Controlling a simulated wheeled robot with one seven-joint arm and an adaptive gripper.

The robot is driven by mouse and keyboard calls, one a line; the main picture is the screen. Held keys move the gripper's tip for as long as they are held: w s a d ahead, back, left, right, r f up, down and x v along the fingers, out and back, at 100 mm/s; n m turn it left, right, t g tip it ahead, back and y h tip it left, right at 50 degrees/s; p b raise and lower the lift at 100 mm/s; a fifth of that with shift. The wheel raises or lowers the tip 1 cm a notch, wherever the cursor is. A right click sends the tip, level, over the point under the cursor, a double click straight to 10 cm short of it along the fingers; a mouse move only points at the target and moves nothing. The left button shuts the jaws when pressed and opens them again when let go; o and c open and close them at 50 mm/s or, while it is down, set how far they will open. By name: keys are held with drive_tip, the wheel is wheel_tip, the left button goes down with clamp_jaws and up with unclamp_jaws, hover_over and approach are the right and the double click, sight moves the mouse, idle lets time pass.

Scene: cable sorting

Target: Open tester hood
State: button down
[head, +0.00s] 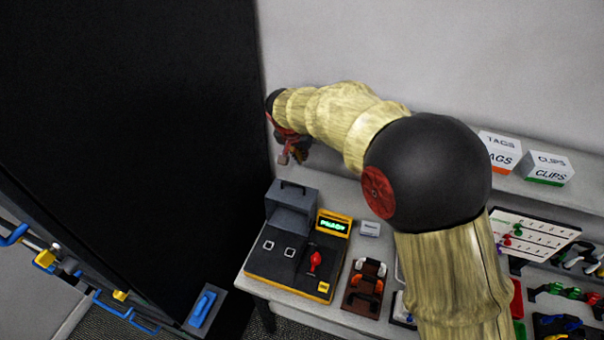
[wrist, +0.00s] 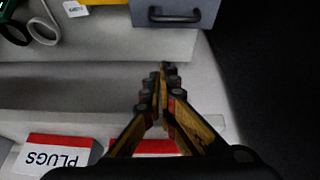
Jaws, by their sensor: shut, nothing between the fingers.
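The tester (head: 283,277) stands on the table in the head view, with a dark base, two square sockets, a red lever and a yellow-framed lit display (head: 334,225). Its grey hood (head: 291,210) is a box with a dark handle at the back left of the tester. The hood also shows in the wrist view (wrist: 203,12), with its handle (wrist: 174,17) near the top edge. My gripper (head: 290,156) is above and behind the hood in the head view. In the wrist view my gripper (wrist: 167,68) is shut and empty, its tips apart from the handle.
A shelf along the wall holds a TAGS box (head: 500,150) and a CLIPS box (head: 548,168). A PLUGS box (wrist: 55,156) is at lower left in the wrist view. A tall black panel (head: 150,130) stands left of the tester. A small rack (head: 364,285) stands right of it.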

drive_tip(key=shift+m, duration=0.3)
drive_tip(key=f, duration=0.6)
drive_tip(key=w+f+p, duration=0.1)
drive_tip(key=f, duration=0.2)
drive_tip(key=shift+d+f, duration=0.1)
drive_tip(key=shift+d, duration=0.05)
drive_tip(key=shift+s+f, duration=0.15)
drive_tip(key=shift+s, duration=0.25)
drive_tip(key=shift+s, duration=0.1)
drive_tip(key=shift+a+b, duration=0.2)
drive_tip(key=shift+b, duration=0.25)
